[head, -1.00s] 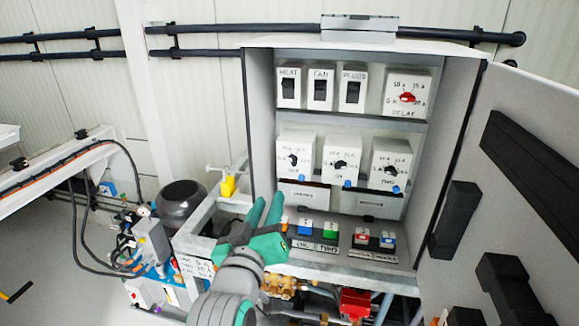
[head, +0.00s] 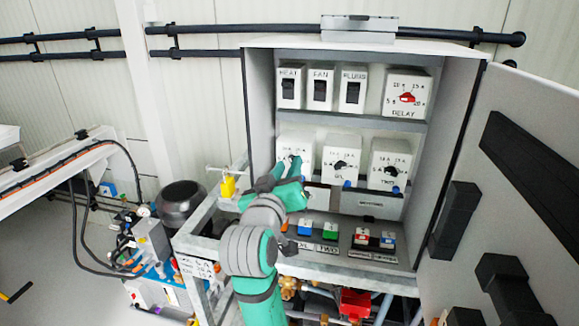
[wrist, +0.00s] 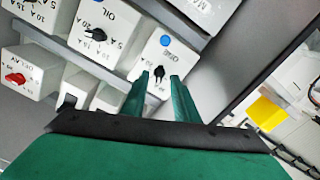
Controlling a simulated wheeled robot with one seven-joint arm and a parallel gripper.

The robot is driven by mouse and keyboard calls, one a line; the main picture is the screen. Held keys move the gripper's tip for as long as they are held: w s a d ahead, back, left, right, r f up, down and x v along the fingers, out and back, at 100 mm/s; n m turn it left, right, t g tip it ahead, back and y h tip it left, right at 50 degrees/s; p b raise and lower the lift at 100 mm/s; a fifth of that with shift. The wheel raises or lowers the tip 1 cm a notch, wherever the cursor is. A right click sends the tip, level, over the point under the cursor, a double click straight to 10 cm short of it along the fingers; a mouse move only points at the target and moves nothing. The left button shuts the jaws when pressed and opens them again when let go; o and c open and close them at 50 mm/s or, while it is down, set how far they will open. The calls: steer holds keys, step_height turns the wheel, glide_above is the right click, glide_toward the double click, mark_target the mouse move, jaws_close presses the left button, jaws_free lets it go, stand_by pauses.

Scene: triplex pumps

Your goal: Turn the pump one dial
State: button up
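The pump one dial is a black knob (wrist: 158,72) on a white box at the left of the cabinet's middle row. In the head view this box (head: 296,143) is partly covered by my gripper (head: 289,164). In the wrist view, its label seems to read ONE, upside down. My gripper (wrist: 159,80) is open, with its two green fingers apart on either side of the knob. I cannot tell whether they touch it.
The OIL dial box (head: 341,153) and the TWO dial box (head: 389,160) stand to the right. A DELAY dial (head: 407,97) and switches (head: 320,90) are above, push buttons (head: 330,230) below. The open cabinet door (head: 500,180) bounds the right side.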

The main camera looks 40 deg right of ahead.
steer(key=shift+w+d, duration=0.2)
steer(key=shift+d, duration=0.25)
jaws_close()
steer(key=shift+w+n, duration=0.1)
steer(key=shift+n, duration=0.2)
steer(key=shift+a+n, duration=0.1)
steer(key=shift+n, duration=0.8)
steer(key=n, duration=0.2)
steer(key=shift+n, duration=2.6)
